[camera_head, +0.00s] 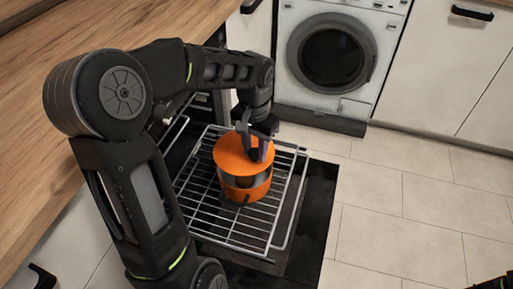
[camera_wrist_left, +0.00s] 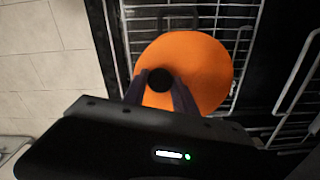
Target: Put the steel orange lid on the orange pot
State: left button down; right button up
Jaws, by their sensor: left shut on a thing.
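The orange lid (camera_head: 234,155) is a flat round disc with a black knob, seen from above in the left wrist view (camera_wrist_left: 205,75). My left gripper (camera_head: 254,149) is shut on the lid's knob (camera_wrist_left: 160,81), with a finger on each side of it. The orange pot (camera_head: 243,196) stands on the oven rack directly below the lid. A greyish band shows between the lid and the pot's front rim, so the lid appears to be held slightly above the pot. In the left wrist view the lid hides the pot.
The wire oven rack (camera_head: 225,229) is pulled out over the dark open oven door (camera_head: 318,200). A wooden worktop (camera_head: 50,40) lies left. A washing machine (camera_head: 338,55) and white cabinets (camera_head: 440,65) stand behind. Tiled floor (camera_head: 400,215) is clear at right.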

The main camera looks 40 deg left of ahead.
aim_at(255, 163)
pick_arm(q)
notch_tip(255, 163, down, 4)
jog(key=b, duration=0.4)
jog(key=shift+f, duration=0.8)
dwell(1.0)
jog(key=shift+f, duration=0.6)
dwell(1.2)
jog(key=c, duration=0.9)
grip_release()
